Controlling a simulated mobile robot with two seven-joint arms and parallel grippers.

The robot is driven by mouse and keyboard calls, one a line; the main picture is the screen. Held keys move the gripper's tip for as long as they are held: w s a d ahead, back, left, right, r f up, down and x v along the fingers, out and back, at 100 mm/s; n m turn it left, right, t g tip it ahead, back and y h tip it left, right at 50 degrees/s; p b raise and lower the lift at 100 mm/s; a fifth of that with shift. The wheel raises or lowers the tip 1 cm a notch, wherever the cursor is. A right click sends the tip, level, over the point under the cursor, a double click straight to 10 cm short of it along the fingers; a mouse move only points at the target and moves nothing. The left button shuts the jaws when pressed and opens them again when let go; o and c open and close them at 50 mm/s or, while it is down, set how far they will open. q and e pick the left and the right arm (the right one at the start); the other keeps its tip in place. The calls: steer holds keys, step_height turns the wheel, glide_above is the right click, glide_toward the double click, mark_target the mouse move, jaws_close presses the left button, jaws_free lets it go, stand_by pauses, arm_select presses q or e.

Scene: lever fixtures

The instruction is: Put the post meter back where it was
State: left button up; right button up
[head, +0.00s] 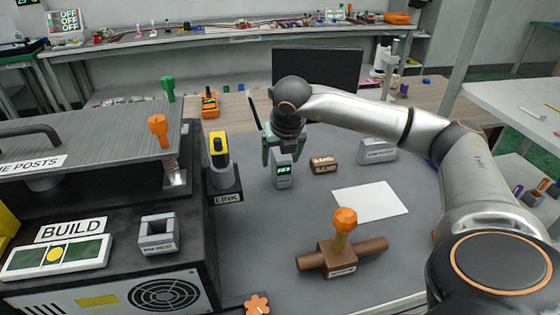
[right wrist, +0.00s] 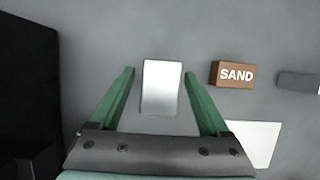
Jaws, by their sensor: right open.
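The post meter appears to be the small grey upright block with a green lit display (head: 283,172), standing on the grey surface in the middle of the head view. In the right wrist view its pale top (right wrist: 162,87) lies between my fingers. My right gripper (head: 281,150) points down over it, with green fingers open on either side. In the right wrist view the gripper (right wrist: 160,76) shows gaps on both sides of the block. A grey open-topped holder (head: 157,236) with a small, unreadable label sits on the black machine at left. My left gripper is out of view.
A yellow-and-black lever marked LINK (head: 219,165) stands left of the meter. A brown SAND block (head: 324,164) and a white sheet (head: 370,201) lie to the right. A brown fixture with an orange knob (head: 344,240) is in front. The BUILD panel (head: 60,254) is at left.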

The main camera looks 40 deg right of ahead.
steer(key=v, duration=0.9)
steer(key=shift+r, duration=0.25)
steer(key=shift+s, duration=0.15)
